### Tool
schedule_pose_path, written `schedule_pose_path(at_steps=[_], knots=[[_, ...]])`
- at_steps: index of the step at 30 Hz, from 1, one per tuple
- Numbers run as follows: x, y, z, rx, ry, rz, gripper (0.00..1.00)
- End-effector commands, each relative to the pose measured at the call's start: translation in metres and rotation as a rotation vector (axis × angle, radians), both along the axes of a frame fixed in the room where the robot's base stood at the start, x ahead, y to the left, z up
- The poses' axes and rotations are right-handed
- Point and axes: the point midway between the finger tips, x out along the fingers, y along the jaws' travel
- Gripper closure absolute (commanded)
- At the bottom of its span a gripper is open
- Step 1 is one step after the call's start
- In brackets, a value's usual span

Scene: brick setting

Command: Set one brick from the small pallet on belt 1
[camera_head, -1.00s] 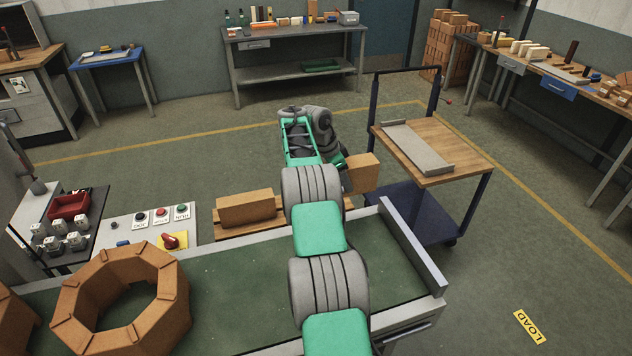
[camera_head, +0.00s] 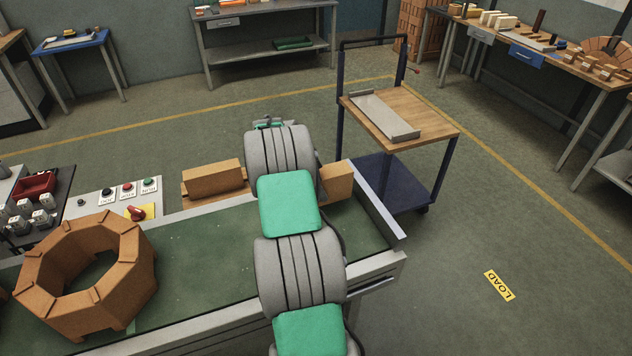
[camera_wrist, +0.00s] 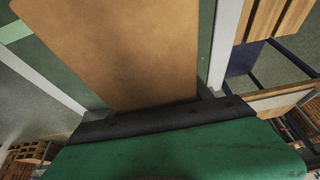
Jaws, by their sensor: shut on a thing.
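A tan brick (camera_head: 337,182) shows just right of my arm in the head view, seen over the far side of the green belt (camera_head: 215,245) near its right end. In the wrist view the held brick (camera_wrist: 130,50) fills the upper middle, against the dark edge of my gripper (camera_wrist: 155,122), which is shut on it. The belt lies behind it there; touching or apart, I cannot tell. In the head view my arm hides the gripper. Another brick (camera_head: 213,179) lies on the small pallet (camera_head: 187,203) beyond the belt. No belt number is readable.
A brick-coloured octagonal ring (camera_head: 40,298) stands on the belt's left part. A control panel (camera_head: 92,212) with buttons is behind it. A raised rail (camera_head: 377,203) closes the belt's right end. A cart (camera_head: 432,122) stands beyond. The belt between ring and arm is clear.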

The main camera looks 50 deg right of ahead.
Motion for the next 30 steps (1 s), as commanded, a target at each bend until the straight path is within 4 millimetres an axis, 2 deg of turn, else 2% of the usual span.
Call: schedule_pose_path(at_steps=[1,4,15,16,24,30], knots=[[-0.002,-0.003,-0.009,-0.003,-0.001,-0.006,1.00],[-0.001,-0.004,-0.019,-0.004,-0.003,-0.006,1.00],[-0.002,-0.004,-0.023,-0.004,-0.003,-0.007,1.00],[-0.003,-0.003,-0.026,0.001,0.002,-0.006,0.41],[-0.004,-0.003,-0.025,0.001,0.001,-0.007,0.20],[-0.004,-0.003,-0.024,0.001,0.002,-0.008,0.20]])
